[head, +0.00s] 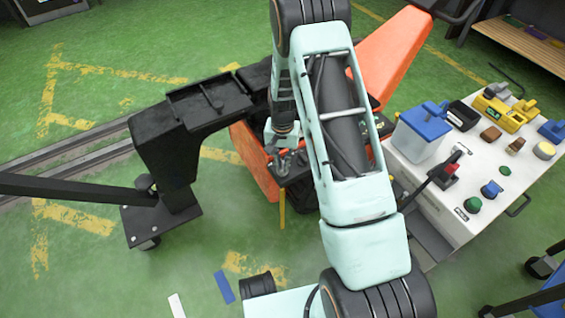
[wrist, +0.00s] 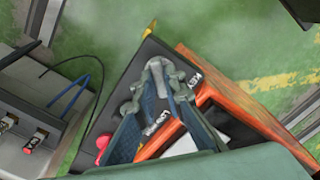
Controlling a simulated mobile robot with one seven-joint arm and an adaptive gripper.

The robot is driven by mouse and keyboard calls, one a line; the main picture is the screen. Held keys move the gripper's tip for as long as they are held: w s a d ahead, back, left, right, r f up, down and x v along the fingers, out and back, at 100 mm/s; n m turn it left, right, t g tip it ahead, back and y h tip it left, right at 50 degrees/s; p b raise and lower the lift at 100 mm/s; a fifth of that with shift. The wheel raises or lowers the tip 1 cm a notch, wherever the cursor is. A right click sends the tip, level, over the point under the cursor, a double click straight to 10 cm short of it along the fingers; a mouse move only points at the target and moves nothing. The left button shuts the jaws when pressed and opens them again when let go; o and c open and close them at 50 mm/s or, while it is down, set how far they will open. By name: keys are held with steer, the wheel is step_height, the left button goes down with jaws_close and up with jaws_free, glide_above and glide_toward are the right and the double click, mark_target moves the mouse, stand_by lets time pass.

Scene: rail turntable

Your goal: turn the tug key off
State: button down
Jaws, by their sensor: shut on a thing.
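The orange tug (head: 395,55) stands beyond my arm in the head view. Its dark control panel (wrist: 135,75) fills the middle of the wrist view, with a white KEY label (wrist: 194,79) near its right edge. My gripper (wrist: 157,68) is over the panel just left of that label, its fingers closed in on a small thing. By its place this is the tug key, but the fingertips hide it, so its turn angle cannot be told. In the head view my gripper (head: 284,150) is low at the tug's panel, partly behind my arm.
A red knob (wrist: 103,143) sits on the panel's left side, near my gripper. A white cabinet (head: 470,175) with buttons, a blue-lidded box (head: 424,125) and yellow items (head: 500,115) stands right of my arm. A black wheeled stand (head: 165,165) is at left, beside floor rails (head: 80,160).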

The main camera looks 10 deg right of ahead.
mark_target(283, 165)
steer(key=n, duration=0.4)
steer(key=shift+n+p, duration=0.3)
steer(key=shift+n, duration=1.7)
steer(key=c, duration=2)
jaws_free()
steer(key=shift+r, duration=0.1)
step_height(283, 165, up, 12)
steer(key=shift+f, duration=0.1)
